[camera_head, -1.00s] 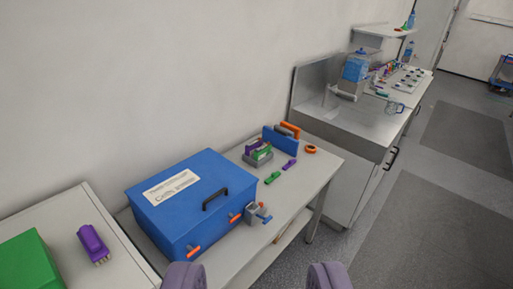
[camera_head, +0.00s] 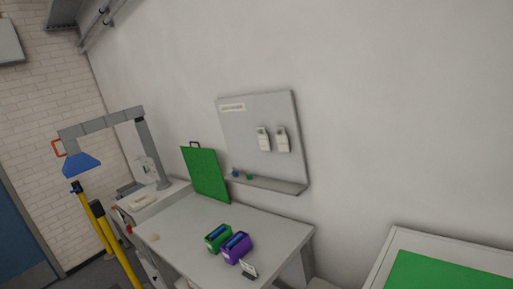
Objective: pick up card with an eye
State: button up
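No eye mark can be made out on anything in view. A small white card-like piece with a dark base (camera_head: 249,268) stands at the front edge of a grey table, beside a purple box; its marking is too small to read. Two pale tag-like items hang side by side on a grey wall board, a left one (camera_head: 263,139) and a right one (camera_head: 282,140); their faces are too small to read. My gripper is not in view.
The grey table (camera_head: 185,235) holds a green box (camera_head: 217,238) and the purple box (camera_head: 237,247). A green panel (camera_head: 205,174) leans at its back, near the wall board (camera_head: 240,125). A lamp arm (camera_head: 100,127) and yellow posts (camera_head: 117,250) stand left. A green-topped surface (camera_head: 450,275) is lower right.

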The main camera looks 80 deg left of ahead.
aim_at(282, 139)
jog(key=u, duration=2.05)
jog(key=i+j, duration=0.3)
jog(key=i, duration=0.25)
jog(key=i+j, duration=0.3)
jog(key=i, duration=0.25)
jog(key=i+j+z, duration=0.1)
jog(key=i+j, duration=0.25)
jog(key=i, duration=0.2)
